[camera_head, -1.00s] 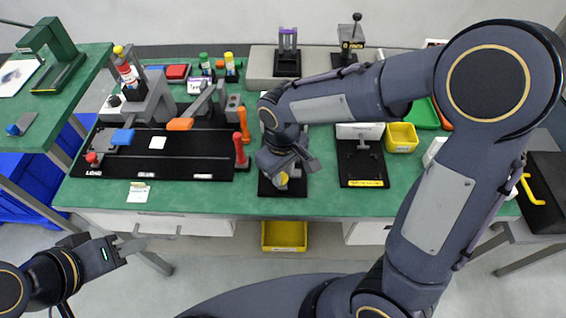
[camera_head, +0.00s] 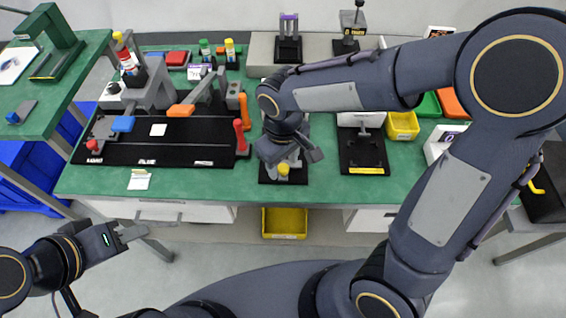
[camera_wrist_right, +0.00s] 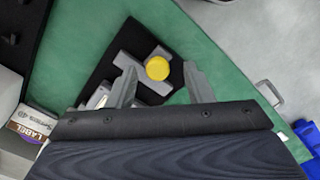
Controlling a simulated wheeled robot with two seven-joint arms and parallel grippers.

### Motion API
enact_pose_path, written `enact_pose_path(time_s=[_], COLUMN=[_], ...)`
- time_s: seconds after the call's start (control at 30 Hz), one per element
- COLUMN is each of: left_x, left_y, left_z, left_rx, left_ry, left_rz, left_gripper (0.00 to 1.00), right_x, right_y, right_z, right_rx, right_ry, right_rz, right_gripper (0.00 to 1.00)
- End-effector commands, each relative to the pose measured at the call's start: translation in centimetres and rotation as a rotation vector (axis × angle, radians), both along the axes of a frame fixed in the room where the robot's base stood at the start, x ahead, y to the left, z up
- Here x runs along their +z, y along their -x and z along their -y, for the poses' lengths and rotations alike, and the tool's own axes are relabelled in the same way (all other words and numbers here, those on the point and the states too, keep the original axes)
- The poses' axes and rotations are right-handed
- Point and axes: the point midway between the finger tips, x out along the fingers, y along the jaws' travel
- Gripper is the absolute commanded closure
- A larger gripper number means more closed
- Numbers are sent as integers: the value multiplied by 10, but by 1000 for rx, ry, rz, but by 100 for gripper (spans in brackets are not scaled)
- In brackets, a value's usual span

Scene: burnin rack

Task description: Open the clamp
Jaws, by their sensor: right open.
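A grey fixture with a yellow knob (camera_head: 283,169) stands on a small black plate (camera_head: 266,178) at the front middle of the green bench. It looks like a clamp, but its jaw is mostly hidden by my right gripper (camera_head: 287,155) in the head view. In the right wrist view, the yellow knob (camera_wrist_right: 158,68) sits on a grey cross-shaped piece (camera_wrist_right: 139,66), between the fingers of my right gripper (camera_wrist_right: 158,88) in the picture. Those fingers are apart, and I see no clear contact. My left gripper (camera_head: 133,233) is in front of the bench, away from its objects.
Left of the fixture is a long black board (camera_head: 185,150) with red- and orange-handled levers. A black stand (camera_head: 362,152) and a yellow bin (camera_head: 402,126) are to the right. A grey box (camera_head: 263,62) stands behind.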

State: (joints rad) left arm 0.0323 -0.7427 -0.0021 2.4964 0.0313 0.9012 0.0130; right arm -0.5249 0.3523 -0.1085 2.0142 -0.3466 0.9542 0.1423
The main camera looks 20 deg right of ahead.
Motion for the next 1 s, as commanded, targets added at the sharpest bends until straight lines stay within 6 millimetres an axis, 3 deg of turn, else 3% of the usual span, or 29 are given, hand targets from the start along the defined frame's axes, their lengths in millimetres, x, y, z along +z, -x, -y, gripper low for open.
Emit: enact_pose_path(time_s=[0.2, 0.4, 1.0], left_x=[6, 8, 8], left_y=[0, 0, 0], left_z=[0, 0, 0], left_rx=[0, 0, 0], left_ry=[0, 0, 0], left_rz=[0, 0, 0], left_gripper=[64, 64, 64], right_x=[40, 62, 65], right_y=[0, 0, 1], right_z=[-1, -1, 1], right_rx=[0, 1, -2], right_ry=[-4, -1, -3], right_rz=[3, 0, -1], right_gripper=[53, 53, 53])
